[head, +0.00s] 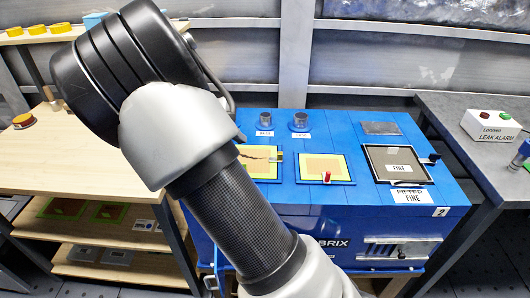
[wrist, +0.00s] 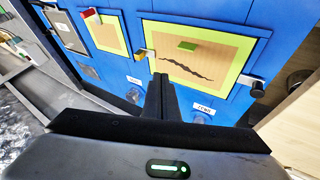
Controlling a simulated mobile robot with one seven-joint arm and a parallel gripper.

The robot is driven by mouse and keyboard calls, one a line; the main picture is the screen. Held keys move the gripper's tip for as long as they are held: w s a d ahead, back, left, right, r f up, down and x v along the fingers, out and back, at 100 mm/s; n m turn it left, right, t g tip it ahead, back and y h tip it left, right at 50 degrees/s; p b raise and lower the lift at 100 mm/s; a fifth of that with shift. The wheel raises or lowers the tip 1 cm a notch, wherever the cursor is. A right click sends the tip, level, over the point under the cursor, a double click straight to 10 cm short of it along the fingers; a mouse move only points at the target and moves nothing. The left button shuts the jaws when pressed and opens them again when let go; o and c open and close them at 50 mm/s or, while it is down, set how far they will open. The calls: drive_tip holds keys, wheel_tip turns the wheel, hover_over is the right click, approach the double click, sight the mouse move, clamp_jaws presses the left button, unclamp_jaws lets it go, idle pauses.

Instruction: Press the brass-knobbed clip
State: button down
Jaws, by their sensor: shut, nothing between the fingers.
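The brass-knobbed clip (wrist: 145,53) sits at the edge of a yellow-green framed filter panel (wrist: 205,50) on the blue housing. My gripper (wrist: 160,78) is shut and empty. In the wrist view its fingertips appear just beside and below the brass clip; whether they touch it I cannot tell. In the head view my gripper is hidden behind my arm.
A black-knobbed clip (wrist: 257,89) holds the panel's other side. A red-knobbed clip (head: 327,177) is on the middle panel, and a black-knobbed clip (head: 430,160) on the FINE panel. Two grey knobs (head: 265,119) (head: 300,121) stand at the back. A leak alarm box (head: 491,125) is on the right bench.

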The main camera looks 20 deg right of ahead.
drive_tip(key=b, duration=0.2)
approach(268, 163)
drive_tip(key=w+d+f, duration=0.2)
drive_tip(key=w, duration=0.1)
drive_tip(key=shift+f, duration=0.35)
drive_tip(key=d, duration=0.1)
drive_tip(key=s+d+b, duration=0.1)
drive_tip(key=d, duration=0.1)
drive_tip(key=shift+s+d, duration=0.2)
drive_tip(key=shift+d, duration=0.25)
drive_tip(key=shift+s+d, duration=0.35)
drive_tip(key=shift+d, duration=0.45)
drive_tip(key=shift+s+d, duration=0.35)
drive_tip(key=shift+d, duration=0.45)
